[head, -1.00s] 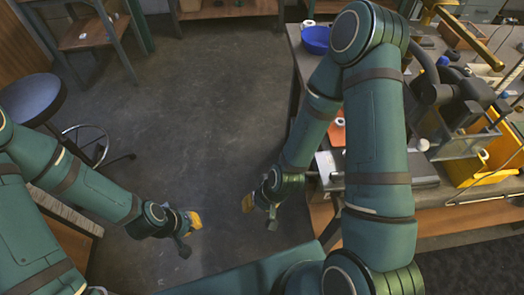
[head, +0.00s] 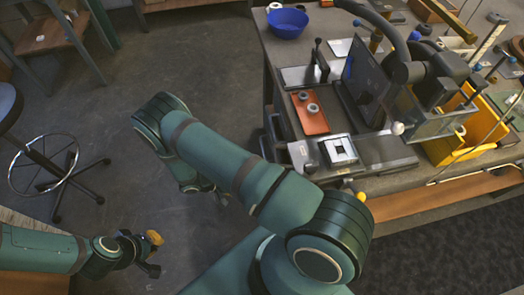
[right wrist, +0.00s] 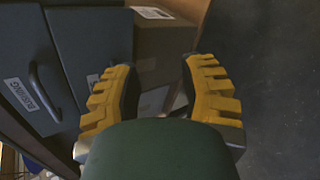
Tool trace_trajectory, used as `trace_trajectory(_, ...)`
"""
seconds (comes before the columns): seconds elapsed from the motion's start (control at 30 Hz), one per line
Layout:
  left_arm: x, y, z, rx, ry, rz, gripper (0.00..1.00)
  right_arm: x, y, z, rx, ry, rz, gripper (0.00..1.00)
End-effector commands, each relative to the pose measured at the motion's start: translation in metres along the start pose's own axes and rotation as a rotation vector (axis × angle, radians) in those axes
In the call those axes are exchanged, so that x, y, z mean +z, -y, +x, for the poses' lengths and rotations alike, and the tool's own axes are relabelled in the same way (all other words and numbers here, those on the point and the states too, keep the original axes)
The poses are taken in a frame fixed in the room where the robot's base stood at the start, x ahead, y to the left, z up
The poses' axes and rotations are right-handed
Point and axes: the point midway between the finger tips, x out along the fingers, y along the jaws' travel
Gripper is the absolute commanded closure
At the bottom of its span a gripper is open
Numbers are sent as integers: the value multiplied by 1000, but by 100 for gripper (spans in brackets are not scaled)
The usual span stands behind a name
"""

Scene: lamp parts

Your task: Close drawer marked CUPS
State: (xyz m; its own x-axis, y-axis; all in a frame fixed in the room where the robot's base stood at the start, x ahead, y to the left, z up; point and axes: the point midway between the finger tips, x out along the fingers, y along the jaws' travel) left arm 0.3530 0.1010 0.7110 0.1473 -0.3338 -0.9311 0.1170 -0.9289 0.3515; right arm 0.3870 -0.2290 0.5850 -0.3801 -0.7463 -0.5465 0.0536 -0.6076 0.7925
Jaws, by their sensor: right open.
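In the right wrist view a grey drawer front (right wrist: 28,60) has a dark bar handle (right wrist: 42,92) and a label that seems to read BUSHING. Beside it is another grey front (right wrist: 88,42), with a pale label partly hidden by a finger. I cannot read CUPS on any label, nor tell which drawer stands out. My right gripper (right wrist: 158,78) is open and empty, its yellow fingers apart and right of the drawer fronts. In the head view it is mostly hidden behind my right arm. My left gripper (head: 148,254) is open and empty over the floor at lower left.
A cardboard box (right wrist: 165,42) stands beyond my right fingers, with dark open floor to its right. In the head view a cluttered workbench (head: 285,108) holds a blue bowl (head: 287,22) and an orange tray (head: 310,112). A round stool (head: 8,105) stands at left.

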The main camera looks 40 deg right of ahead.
Motion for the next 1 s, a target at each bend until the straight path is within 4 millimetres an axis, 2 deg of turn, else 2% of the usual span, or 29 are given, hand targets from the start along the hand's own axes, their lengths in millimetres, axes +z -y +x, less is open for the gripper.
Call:
trace_trajectory(0.03,0,1,2,0,-1,0,100,-17,-5,-2,111,-62,50,59)
trace_trajectory(0.1,0,1,3,0,-2,0,100,-36,-16,-10,236,-141,124,59)
trace_trajectory(0.2,0,2,4,0,-2,0,100,-54,-26,-22,355,-234,206,59)
trace_trajectory(0.3,-1,2,5,0,-3,0,100,-62,-31,-29,412,-286,252,59)
trace_trajectory(0.4,-1,2,5,0,-3,0,100,-65,-35,-28,429,-299,267,59)
trace_trajectory(0.57,-1,2,6,0,-4,0,100,-69,-44,-9,428,-294,266,59)
trace_trajectory(1.0,-1,5,14,0,-7,1,100,-88,-80,64,425,-293,264,59)
